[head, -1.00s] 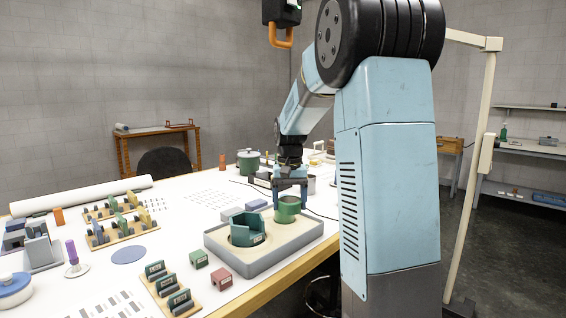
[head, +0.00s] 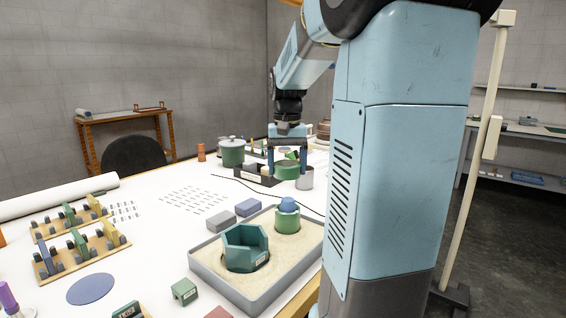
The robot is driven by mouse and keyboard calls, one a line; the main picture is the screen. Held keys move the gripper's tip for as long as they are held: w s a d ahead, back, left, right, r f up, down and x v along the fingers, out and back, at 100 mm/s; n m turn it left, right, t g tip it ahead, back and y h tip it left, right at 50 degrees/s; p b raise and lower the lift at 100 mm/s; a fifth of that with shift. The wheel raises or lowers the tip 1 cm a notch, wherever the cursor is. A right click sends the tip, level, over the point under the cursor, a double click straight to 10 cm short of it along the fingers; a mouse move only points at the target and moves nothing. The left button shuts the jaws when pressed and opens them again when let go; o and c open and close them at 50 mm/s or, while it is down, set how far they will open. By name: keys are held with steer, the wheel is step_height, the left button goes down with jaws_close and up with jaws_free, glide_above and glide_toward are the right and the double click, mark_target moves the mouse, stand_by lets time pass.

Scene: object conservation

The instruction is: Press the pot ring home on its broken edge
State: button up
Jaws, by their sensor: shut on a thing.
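My gripper (head: 288,162) is shut on a green ring (head: 287,170), which it holds up in the air over the far part of the table. Below the ring in the picture, a green pot base (head: 287,221) stands upright in the sand of a grey tray (head: 209,267). A blue rounded piece (head: 288,204) shows at its top. The ring is apart from the base. The base's broken edge is too small to make out. A larger teal angular vessel (head: 240,262) stands in the same sand, to the left of the base.
A grey block (head: 221,221) and a blue-grey block (head: 248,207) lie behind the tray. A lidded green pot (head: 231,153) stands farther back, with a dark cable on the table. Wooden racks (head: 83,257) are at left. The white table's middle is mostly clear.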

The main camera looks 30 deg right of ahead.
mark_target(287, 199)
steer(key=shift+d+f, duration=0.1)
steer(key=shift+f, duration=4.55)
steer(key=shift+s, duration=0.15)
steer(key=shift+f, duration=0.35)
steer(key=o, duration=1)
steer(key=shift+o, duration=0.3)
steer(key=shift+r, duration=0.1)
step_height(287, 199, up, 14)
steer(key=shift+f, duration=0.2)
